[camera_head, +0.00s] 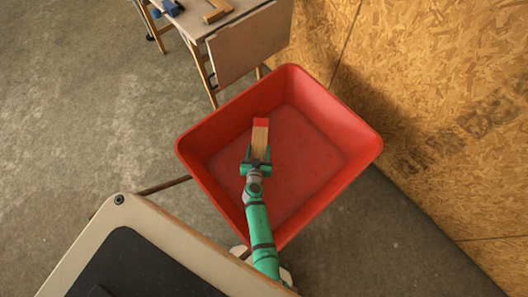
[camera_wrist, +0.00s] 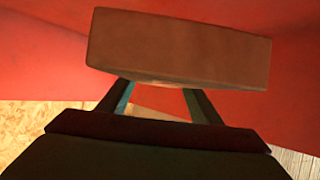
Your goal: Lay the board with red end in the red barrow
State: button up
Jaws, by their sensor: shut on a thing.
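The board with red end (camera_head: 260,138) is wooden with a red tip pointing away from me in the head view. My gripper (camera_head: 256,163) is shut on it. The board is over the inside of the red barrow (camera_head: 352,133); I cannot tell whether it touches the floor of the tray. In the wrist view the board (camera_wrist: 180,48) lies across the gripper's fingers (camera_wrist: 158,95), with the red barrow wall (camera_wrist: 40,60) behind it. The near part of the board is hidden by my gripper.
A folding table (camera_head: 245,42) with a blue-handled tool (camera_head: 172,7) and a wooden piece (camera_head: 217,10) stands at the upper left. A chipboard wall (camera_head: 440,90) rises close to the barrow's right. Concrete floor (camera_head: 90,100) is clear at left.

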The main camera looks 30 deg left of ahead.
aim_at(259, 153)
notch_tip(259, 153, down, 3)
jog(key=shift+s+a+f, duration=0.1)
jog(key=shift+f, duration=0.5)
jog(key=shift+s+f, duration=0.1)
jog(key=shift+f, duration=1.75)
jog(key=shift+f, duration=0.6)
jog(key=o, duration=1.2)
jog(key=shift+o, duration=0.2)
jog(key=shift+r, duration=0.1)
